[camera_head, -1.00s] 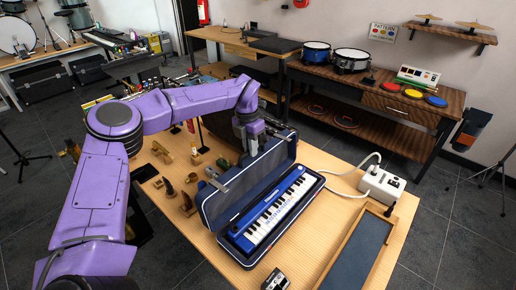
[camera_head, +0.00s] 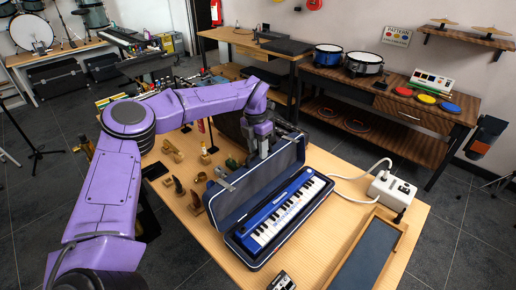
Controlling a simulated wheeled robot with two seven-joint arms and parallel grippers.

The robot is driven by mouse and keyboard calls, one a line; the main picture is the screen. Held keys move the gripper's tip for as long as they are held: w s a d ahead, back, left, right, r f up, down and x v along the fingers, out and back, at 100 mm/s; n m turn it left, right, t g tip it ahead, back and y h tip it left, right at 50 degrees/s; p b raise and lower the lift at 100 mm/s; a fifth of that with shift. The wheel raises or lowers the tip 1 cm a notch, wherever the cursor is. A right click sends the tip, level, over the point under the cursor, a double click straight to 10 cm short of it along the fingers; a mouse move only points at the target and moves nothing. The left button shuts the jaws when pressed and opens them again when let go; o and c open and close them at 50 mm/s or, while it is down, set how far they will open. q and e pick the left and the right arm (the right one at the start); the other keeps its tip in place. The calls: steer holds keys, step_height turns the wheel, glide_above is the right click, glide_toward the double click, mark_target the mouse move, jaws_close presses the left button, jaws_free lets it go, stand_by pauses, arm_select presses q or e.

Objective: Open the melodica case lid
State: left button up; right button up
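The melodica case (camera_head: 236,250) lies on the wooden table with its dark blue lid (camera_head: 262,187) standing up, hinged on the far left long side. A blue melodica (camera_head: 285,213) with white and black keys lies in the case's lower half. My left gripper (camera_head: 262,153) is at the lid's upper edge, near its far end, pointing down. Its fingertips are partly hidden at the lid, so I cannot tell whether they are open or shut. My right gripper is not in view.
Several small wooden items (camera_head: 195,203) stand left of the case. A white power box (camera_head: 392,191) with a cable is to the right. A framed dark tray (camera_head: 368,255) lies at the front right. A bare strip of table (camera_head: 320,240) separates case and tray.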

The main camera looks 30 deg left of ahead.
arm_select(q)
step_height(320, 180, up, 10)
steer(key=b, duration=0.1)
steer(key=shift+a+r+b, duration=0.25)
steer(key=shift+a+b, duration=0.15)
steer(key=shift+a, duration=0.05)
steer(key=shift+w, duration=0.1)
